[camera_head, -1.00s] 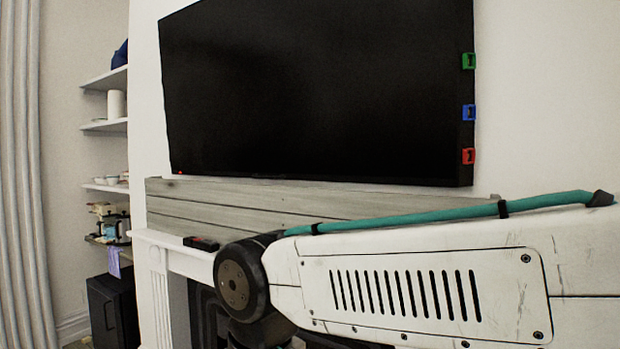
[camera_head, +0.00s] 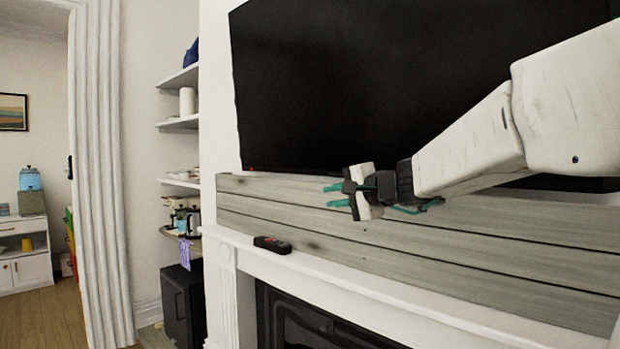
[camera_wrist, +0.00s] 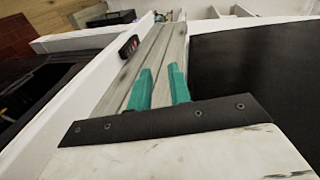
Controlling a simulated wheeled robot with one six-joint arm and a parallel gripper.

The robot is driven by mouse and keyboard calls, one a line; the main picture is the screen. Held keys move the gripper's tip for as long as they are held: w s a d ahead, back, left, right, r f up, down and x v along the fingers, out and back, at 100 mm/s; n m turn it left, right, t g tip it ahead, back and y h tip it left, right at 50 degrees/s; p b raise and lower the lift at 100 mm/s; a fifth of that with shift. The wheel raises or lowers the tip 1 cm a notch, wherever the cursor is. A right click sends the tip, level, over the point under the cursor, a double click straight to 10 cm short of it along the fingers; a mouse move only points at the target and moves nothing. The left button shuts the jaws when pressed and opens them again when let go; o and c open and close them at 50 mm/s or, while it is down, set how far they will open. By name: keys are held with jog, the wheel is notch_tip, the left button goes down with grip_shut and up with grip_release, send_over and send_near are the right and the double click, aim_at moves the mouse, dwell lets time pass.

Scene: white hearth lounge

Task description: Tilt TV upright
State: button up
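The TV (camera_head: 330,90) is a large black flat screen on the white wall above the mantel. Its left edge slants against the upright wall edge, so it looks tilted. Its right part is hidden by my arm or out of the picture. In the wrist view the dark screen (camera_wrist: 255,90) fills the right side. My gripper (camera_head: 333,195) hangs in front of the grey plank panel, just below the TV's lower edge, pointing left. Its teal fingers (camera_wrist: 160,80) are apart with nothing between them. I cannot tell whether it touches anything.
A grey plank panel (camera_head: 420,240) runs below the TV. A dark remote-like object (camera_head: 272,244) lies on the white mantel (camera_head: 330,285) above the dark fireplace (camera_head: 300,325). Shelves (camera_head: 180,123) and a black box (camera_head: 182,305) stand left. Open floor (camera_head: 50,315) lies at far left.

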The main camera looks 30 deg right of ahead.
jog(key=w+d+r+m+t+h, duration=0.1)
jog(key=w+d+r+m+h, duration=0.15)
jog(key=d, duration=0.35)
jog(key=w+d+r+m+t+h, duration=0.1)
jog(key=d+m+h, duration=0.15)
jog(key=d, duration=0.35)
jog(key=shift+m+y, duration=0.3)
jog(key=w, duration=0.7)
jog(key=shift+f, duration=0.15)
grip_shut()
